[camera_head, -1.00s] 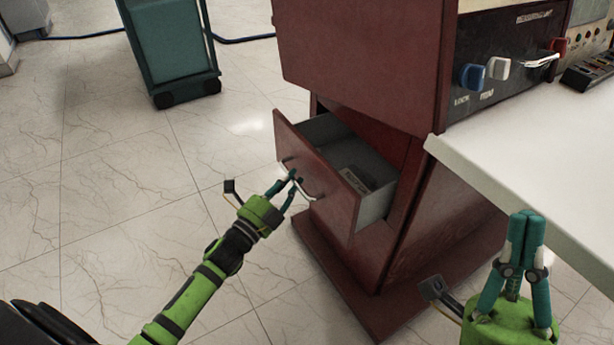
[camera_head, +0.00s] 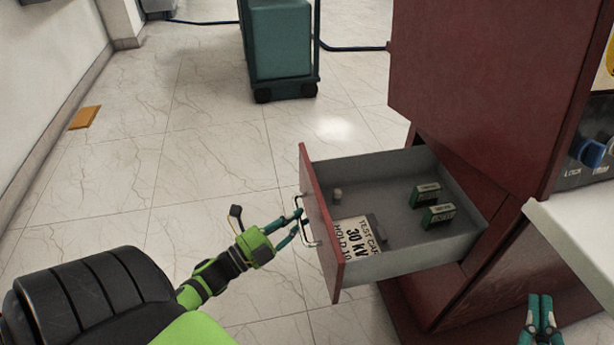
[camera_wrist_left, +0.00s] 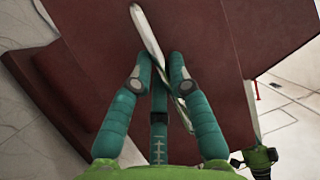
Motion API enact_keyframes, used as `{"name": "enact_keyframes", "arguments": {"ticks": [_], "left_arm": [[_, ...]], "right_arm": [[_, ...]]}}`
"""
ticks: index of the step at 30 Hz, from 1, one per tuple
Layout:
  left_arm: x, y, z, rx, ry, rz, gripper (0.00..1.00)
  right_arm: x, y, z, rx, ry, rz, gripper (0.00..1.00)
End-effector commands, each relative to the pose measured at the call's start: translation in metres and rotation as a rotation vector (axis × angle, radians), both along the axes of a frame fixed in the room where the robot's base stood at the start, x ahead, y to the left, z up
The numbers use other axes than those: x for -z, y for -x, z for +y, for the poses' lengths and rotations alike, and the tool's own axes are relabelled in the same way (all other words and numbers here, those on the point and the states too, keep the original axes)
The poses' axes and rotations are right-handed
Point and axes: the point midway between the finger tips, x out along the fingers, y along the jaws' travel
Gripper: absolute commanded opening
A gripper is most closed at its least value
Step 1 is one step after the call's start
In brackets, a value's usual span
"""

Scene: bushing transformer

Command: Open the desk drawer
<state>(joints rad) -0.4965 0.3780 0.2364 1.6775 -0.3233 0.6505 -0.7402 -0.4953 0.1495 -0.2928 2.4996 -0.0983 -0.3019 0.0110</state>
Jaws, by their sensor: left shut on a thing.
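The desk drawer (camera_head: 322,228) is a dark red front with a grey box behind it, pulled well out of the red cabinet. Its metal handle (camera_head: 308,240) is on the front face. My left gripper (camera_head: 299,222) is shut on the handle. In the left wrist view the gripper's teal fingers (camera_wrist_left: 162,75) close around the pale handle bar (camera_wrist_left: 150,40), with the red drawer front behind. My right gripper (camera_head: 540,305) is at the lower right with its teal fingers together, empty, below the white worktop.
A white worktop (camera_head: 575,215) juts out at right. A teal wheeled cart (camera_head: 280,45) stands behind.

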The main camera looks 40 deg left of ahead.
Motion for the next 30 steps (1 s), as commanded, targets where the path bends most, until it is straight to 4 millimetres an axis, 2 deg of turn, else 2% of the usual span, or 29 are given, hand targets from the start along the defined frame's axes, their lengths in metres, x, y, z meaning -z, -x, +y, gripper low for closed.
{"name": "enact_keyframes", "arguments": {"ticks": [12,13,14,15,25,30], "left_arm": [[0.000,0.002,0.001,0.001,-0.002,-0.001,0.00],[0.000,0.002,0.001,0.001,-0.002,-0.001,0.27],[0.000,0.002,0.001,0.001,-0.002,-0.001,0.39],[0.000,0.002,0.001,0.001,-0.002,-0.001,0.43],[0.001,0.003,0.002,-0.001,0.000,0.000,0.43],[0.005,0.021,0.006,-0.002,0.000,0.004,0.43]], "right_arm": [[0.004,-0.001,-0.001,0.003,0.005,0.018,0.00],[0.004,-0.001,-0.001,0.003,0.005,0.017,0.00],[0.004,-0.001,-0.001,0.003,0.005,0.017,0.00],[0.004,-0.001,-0.001,0.003,0.005,0.017,0.00],[0.003,0.000,0.000,0.002,0.003,0.016,0.00],[0.003,0.000,-0.001,0.002,0.004,0.017,0.00]]}}
